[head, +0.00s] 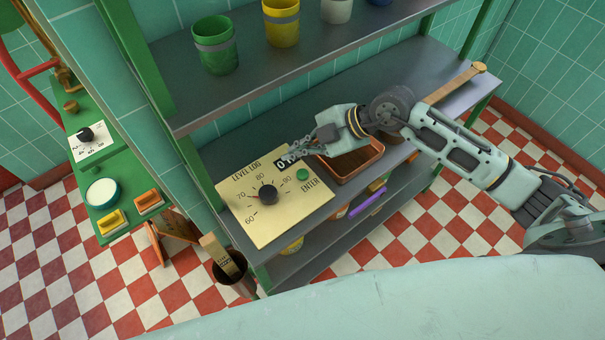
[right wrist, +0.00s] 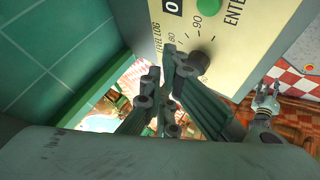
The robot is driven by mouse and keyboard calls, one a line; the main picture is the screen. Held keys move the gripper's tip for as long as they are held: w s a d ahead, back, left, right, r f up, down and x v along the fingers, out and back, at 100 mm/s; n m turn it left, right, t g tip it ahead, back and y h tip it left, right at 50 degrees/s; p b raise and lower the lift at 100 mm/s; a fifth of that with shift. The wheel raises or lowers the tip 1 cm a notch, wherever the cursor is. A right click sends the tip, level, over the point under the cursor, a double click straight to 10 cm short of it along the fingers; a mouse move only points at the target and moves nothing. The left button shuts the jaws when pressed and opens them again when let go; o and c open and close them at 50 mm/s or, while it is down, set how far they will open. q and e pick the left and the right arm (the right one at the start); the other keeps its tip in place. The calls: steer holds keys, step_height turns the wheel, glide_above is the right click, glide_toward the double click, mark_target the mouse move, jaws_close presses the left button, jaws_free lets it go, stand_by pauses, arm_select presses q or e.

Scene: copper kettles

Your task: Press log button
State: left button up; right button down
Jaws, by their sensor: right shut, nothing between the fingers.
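The cream LEVEL LOG panel (head: 250,222) lies on the grey shelf, with a dark dial knob (head: 268,194) in its middle. A round green button (head: 303,174) sits by the word ENTER near its right edge. A small black counter window is at its top edge, partly covered by my right gripper (head: 288,158) in the head view. That gripper is shut and empty, above the panel's top edge, left of the green button. The right wrist view shows the closed fingers (right wrist: 168,68), the knob (right wrist: 201,61) and part of the button (right wrist: 209,4). My left gripper (right wrist: 265,100) seems to show small in that view.
A brown tray (head: 352,163) stands right of the panel, beneath my right arm. Green (head: 216,45) and yellow (head: 282,22) cups stand on the upper shelf. A green side bench (head: 100,165) with a dial is at left. A dark bin (head: 232,275) stands on the floor.

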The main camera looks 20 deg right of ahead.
steer(key=b, duration=0.5)
glide_above(303, 174)
steer(key=s+a, duration=0.1)
step_height(303, 174, down, 5)
steer(key=shift+a+f, duration=0.15)
steer(key=shift+f, duration=0.05)
steer(key=shift+f+b, duration=0.3)
steer(key=shift+f, duration=0.7)
steer(key=shift+f, duration=0.1)
steer(key=shift+f, duration=0.3)
steer(key=shift+s+f, duration=0.1)
steer(key=shift+f, duration=0.5)
stand_by(0.4)
steer(key=shift+r, duration=0.1)
steer(key=shift+r+p, duration=0.9)
steer(key=shift+p, duration=0.2)
